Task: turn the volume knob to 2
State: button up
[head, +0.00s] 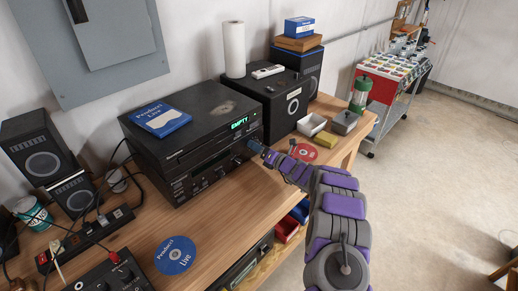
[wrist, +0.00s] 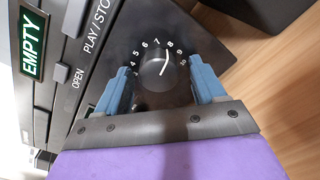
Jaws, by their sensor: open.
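The volume knob (wrist: 156,73) is a dark round dial on the stereo's black front panel in the wrist view.
The green display (head: 239,122) reads EMPTY. A Product Live case (head: 160,121) lies on the stereo. A black speaker (head: 272,100), a red disc (head: 304,152) and small boxes (head: 312,124) are to the right. A blue disc (head: 175,255) lies on the wooden bench (head: 215,220).

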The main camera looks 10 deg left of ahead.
jog(key=shift+a, duration=0.1)
jog(key=shift+c, duration=0.6)
jog(key=shift+d, duration=0.3)
jog(key=c, duration=0.9)
jog(key=shift+c, duration=0.2)
jog(key=shift+a, duration=0.1)
